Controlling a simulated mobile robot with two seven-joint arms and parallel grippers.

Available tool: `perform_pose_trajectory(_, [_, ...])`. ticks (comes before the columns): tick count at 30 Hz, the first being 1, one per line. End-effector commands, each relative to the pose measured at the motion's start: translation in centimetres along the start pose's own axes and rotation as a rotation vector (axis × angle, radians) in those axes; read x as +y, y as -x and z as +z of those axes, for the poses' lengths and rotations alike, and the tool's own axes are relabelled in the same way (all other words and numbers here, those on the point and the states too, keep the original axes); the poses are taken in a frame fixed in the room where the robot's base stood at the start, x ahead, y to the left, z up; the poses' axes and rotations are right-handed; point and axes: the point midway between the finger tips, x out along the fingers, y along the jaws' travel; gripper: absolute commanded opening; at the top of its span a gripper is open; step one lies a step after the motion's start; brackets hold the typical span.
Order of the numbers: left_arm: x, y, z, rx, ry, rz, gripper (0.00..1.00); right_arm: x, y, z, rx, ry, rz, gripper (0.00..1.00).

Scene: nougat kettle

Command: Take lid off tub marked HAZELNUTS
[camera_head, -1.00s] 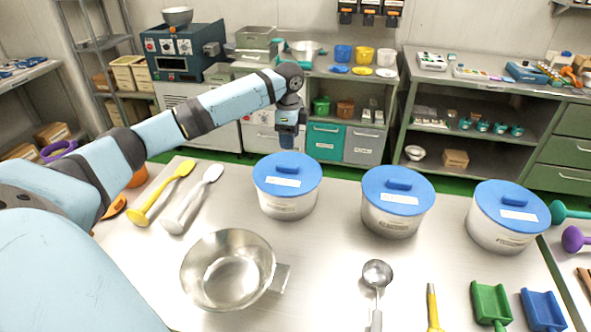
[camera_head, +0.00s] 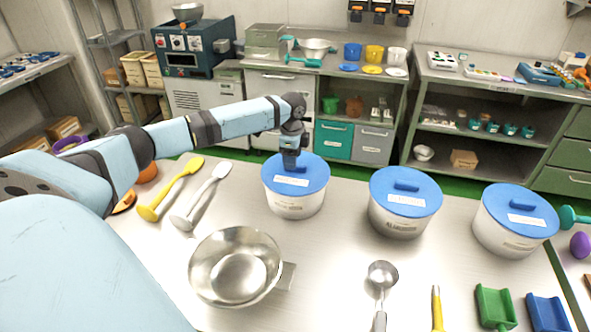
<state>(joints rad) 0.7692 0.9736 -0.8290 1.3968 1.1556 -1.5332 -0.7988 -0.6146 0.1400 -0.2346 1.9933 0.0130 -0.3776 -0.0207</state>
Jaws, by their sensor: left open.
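Three white tubs with blue lids stand in a row on the steel table. Their labels are too small to read, so I cannot tell which one says HAZELNUTS. The left tub (camera_head: 294,205) has its lid (camera_head: 309,180) on. The middle tub (camera_head: 397,222) and right tub (camera_head: 503,238) also have their lids, the middle lid (camera_head: 420,203) and the right lid (camera_head: 520,212), on. My left gripper (camera_head: 290,165) is open, pointing down right over the handle of the left tub's lid and hiding most of it. I cannot tell whether it touches. My right gripper is not in view.
A steel bowl (camera_head: 235,267) stands in front of the left tub. Yellow (camera_head: 170,189) and white (camera_head: 201,197) spatulas lie left of it.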

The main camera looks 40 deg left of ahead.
Motion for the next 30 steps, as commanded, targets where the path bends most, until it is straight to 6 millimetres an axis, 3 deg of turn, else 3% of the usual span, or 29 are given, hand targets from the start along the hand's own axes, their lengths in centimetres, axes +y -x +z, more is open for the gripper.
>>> perform_pose_trajectory(6, [0.0,-2.3,0.0,0.000,0.000,0.000,0.51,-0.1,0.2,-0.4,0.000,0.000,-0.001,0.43])
perform_pose_trajectory(13, [0.0,-2.5,0.1,0.000,0.000,-0.001,0.51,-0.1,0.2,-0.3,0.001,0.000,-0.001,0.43])
perform_pose_trajectory(20, [0.0,-2.4,0.1,0.000,0.000,-0.001,0.01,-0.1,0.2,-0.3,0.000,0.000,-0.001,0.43])
perform_pose_trajectory(30, [0.0,-2.2,0.0,0.000,0.000,-0.002,0.00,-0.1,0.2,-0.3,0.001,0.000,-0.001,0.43])
